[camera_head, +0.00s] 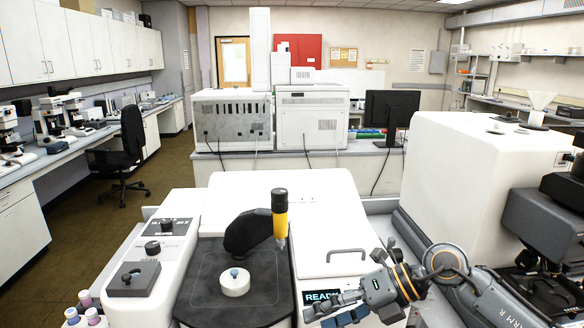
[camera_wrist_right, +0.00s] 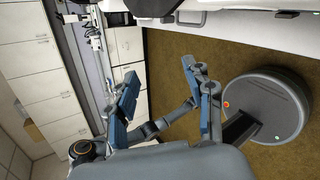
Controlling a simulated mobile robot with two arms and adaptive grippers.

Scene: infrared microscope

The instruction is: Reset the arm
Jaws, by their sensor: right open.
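My right arm (camera_head: 440,262) comes in from the right in the head view. My right gripper (camera_head: 318,313) is in front of the white instrument, low in the picture near its READY display (camera_head: 322,296). In the right wrist view, the same gripper (camera_wrist_right: 160,72) has its two blue-padded fingers spread wide with nothing between them. The white infrared microscope (camera_head: 335,215) has a black stage (camera_head: 200,290) with a white round piece (camera_head: 235,282) on it. A yellow and black upright part (camera_head: 279,218) stands over the stage. My left gripper is not in view.
A white control panel with knobs (camera_head: 165,240) is left of the stage. Small capped vials (camera_head: 85,298) stand at the lower left. A large white housing (camera_head: 470,175) and a dark microscope (camera_head: 550,220) are on the right. Open floor (camera_head: 130,230) lies at the left.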

